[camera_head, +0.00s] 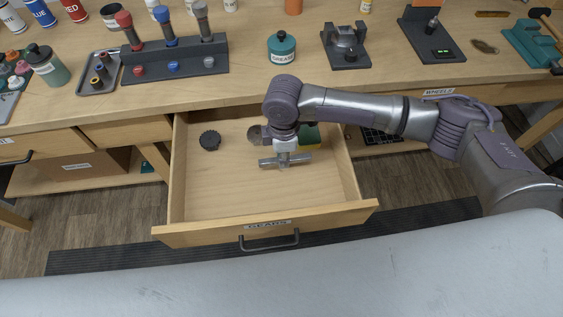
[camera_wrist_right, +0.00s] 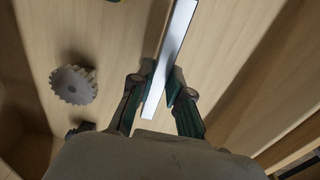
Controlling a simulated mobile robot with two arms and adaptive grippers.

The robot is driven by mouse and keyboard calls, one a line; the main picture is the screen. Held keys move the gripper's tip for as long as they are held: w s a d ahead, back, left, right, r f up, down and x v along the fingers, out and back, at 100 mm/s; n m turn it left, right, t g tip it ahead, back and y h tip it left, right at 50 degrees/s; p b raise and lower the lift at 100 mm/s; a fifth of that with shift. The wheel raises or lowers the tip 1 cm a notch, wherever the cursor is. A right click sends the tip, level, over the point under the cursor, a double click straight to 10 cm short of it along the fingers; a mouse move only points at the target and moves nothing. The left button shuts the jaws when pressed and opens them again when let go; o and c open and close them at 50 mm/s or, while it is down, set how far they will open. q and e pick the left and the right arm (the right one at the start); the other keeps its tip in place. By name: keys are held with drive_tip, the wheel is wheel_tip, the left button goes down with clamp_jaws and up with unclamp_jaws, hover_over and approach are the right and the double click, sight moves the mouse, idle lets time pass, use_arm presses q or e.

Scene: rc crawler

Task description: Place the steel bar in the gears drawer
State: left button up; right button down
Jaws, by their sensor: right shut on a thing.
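The gears drawer (camera_head: 205,234) is pulled open below the workbench, with its label and dark handle on the front. My right gripper (camera_head: 287,150) points down inside the drawer's outline and is shut on the steel bar (camera_head: 270,163). In the right wrist view the shiny bar (camera_wrist_right: 175,45) runs lengthwise between the two fingers (camera_wrist_right: 158,85), over the wooden drawer floor. I cannot tell whether the bar touches the floor. My left gripper is not in view.
A dark gear (camera_head: 210,140) lies at the drawer's back left; a gear (camera_wrist_right: 73,84) also shows in the wrist view. A green and yellow block (camera_head: 310,136) is behind my gripper. The drawer's front left floor is clear. The workbench (camera_head: 240,92) overhangs the drawer's back.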

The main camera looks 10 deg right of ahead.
sight(282, 171)
drive_tip(key=shift+a+f, duration=0.2)
drive_tip(key=shift+f, duration=1.9)
drive_tip(key=shift+s, duration=0.1)
drive_tip(key=shift+f, duration=0.15)
drive_tip(key=c, duration=1.1)
unclamp_jaws()
wheel_tip(282, 171, up, 12)
drive_tip(key=shift+r, duration=0.15)
